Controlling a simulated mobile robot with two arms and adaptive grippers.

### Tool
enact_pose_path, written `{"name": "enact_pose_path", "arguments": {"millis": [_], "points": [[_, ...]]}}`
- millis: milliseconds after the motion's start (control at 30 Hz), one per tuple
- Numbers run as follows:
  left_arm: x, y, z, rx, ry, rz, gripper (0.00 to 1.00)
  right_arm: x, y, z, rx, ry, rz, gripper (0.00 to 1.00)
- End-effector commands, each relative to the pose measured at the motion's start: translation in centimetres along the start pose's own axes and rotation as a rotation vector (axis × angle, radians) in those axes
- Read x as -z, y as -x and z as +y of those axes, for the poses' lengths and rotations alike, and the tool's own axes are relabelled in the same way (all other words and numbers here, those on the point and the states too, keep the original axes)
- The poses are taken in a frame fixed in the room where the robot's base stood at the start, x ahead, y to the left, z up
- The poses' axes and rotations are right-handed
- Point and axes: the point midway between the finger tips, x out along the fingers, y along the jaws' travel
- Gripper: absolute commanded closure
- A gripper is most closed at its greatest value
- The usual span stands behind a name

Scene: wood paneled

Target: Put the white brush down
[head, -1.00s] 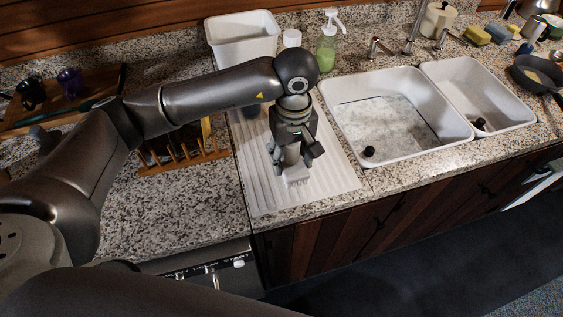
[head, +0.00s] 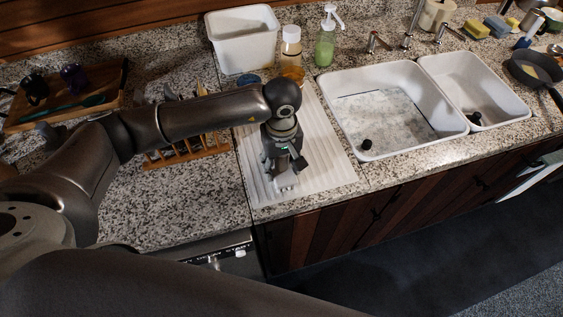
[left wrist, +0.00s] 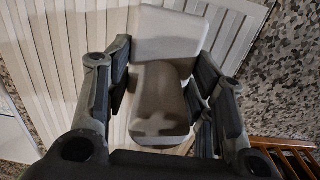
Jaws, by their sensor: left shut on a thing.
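My left gripper (head: 284,166) is shut on the white brush (head: 287,184), low over the ribbed white drying mat (head: 325,152) beside the sink. In the left wrist view the brush (left wrist: 168,90) sits between the two finger pairs (left wrist: 162,88), with a pale block-shaped end pointing away. The mat's ribs (left wrist: 62,55) show behind it. My gripper hides much of the brush in the head view, and I cannot tell whether the brush touches the mat. My right gripper is not in view.
A double white sink (head: 385,105) lies to the right. A wooden dish rack (head: 190,150) stands left of the mat. A white tub (head: 243,40), a jar (head: 291,42) and a green soap bottle (head: 326,42) stand behind. The mat's right part is clear.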

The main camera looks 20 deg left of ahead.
Motion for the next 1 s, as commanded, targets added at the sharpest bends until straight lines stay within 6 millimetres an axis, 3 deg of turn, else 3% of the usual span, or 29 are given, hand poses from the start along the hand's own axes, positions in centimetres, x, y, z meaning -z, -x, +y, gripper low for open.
{"name": "enact_pose_path", "arguments": {"millis": [33,200,667,1000], "points": [[0.0,-0.1,0.0,0.001,0.0,0.0,0.48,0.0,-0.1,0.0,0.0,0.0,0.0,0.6],[0.0,-0.1,0.0,0.001,0.0,0.0,0.29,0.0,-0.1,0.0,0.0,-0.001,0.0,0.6],[0.1,0.7,0.1,-0.002,0.0,0.002,0.29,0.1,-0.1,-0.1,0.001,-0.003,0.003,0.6],[0.1,7.2,0.1,-0.004,-0.001,0.004,0.29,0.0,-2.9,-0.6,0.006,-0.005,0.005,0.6]]}}
